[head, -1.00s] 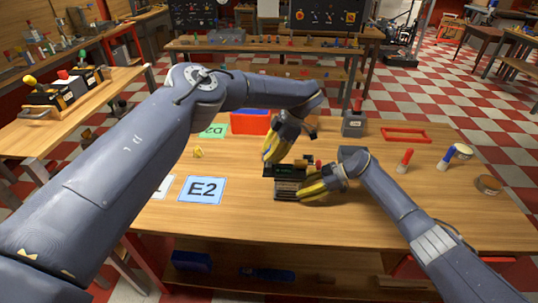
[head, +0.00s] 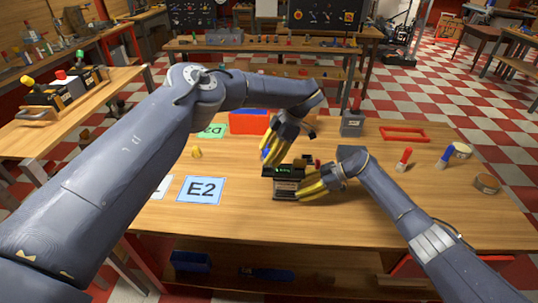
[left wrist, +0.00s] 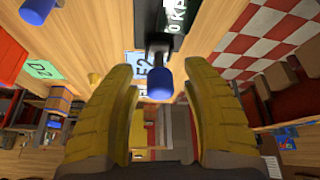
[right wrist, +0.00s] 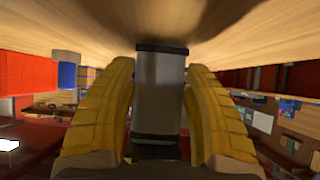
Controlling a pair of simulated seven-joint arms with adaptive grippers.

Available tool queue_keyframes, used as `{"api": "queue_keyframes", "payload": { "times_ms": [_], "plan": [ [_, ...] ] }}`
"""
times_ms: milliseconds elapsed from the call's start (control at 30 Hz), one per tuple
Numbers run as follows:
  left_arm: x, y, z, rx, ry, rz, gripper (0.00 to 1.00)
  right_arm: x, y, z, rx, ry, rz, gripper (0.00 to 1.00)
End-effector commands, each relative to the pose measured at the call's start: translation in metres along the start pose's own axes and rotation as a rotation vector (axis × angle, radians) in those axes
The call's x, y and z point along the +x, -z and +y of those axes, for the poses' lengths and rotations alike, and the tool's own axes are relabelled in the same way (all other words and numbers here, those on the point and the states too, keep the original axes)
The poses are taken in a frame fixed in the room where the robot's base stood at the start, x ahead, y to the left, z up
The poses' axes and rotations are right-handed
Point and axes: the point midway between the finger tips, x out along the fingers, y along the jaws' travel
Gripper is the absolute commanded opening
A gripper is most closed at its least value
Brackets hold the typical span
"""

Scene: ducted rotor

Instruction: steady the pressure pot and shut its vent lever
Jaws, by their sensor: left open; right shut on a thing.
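The pressure pot (head: 286,188) is a small grey body with a dark top and a lit green display, upright on the table. My right gripper (head: 318,187) is shut on its grey body, which stands between the yellow fingers in the right wrist view (right wrist: 160,95). The vent lever's blue knob (left wrist: 159,85) shows in the left wrist view, on a dark arm from the pot's display side. My left gripper (left wrist: 160,100) is open, with a finger on either side of the knob and visible gaps. The knob is small in the head view (head: 265,153).
A blue E2 card (head: 201,190) lies left of the pot. A red bin (head: 249,123) and a grey box with a red knob (head: 352,124) stand behind. A red frame (head: 404,134) and red-topped cylinder (head: 404,160) are at right. The front table is clear.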

Motion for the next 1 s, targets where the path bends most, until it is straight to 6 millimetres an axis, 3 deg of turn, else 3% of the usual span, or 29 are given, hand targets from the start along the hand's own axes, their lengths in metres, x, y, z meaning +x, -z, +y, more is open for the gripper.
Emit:
{"api": "queue_keyframes", "payload": {
  "times_ms": [167, 633, 1000],
  "plan": [
    [-0.017, 0.000, 0.001, -0.003, -0.003, 0.000, 0.48, 0.000, 0.000, 0.000, 0.000, -0.001, -0.001, 0.05],
    [-0.094, -0.001, 0.000, -0.001, -0.003, -0.001, 0.48, 0.000, 0.000, 0.000, 0.000, -0.001, -0.001, 0.05],
    [-0.119, 0.000, 0.000, -0.001, 0.000, 0.000, 0.48, 0.000, 0.000, 0.000, 0.000, 0.000, 0.000, 0.05]
  ]
}}
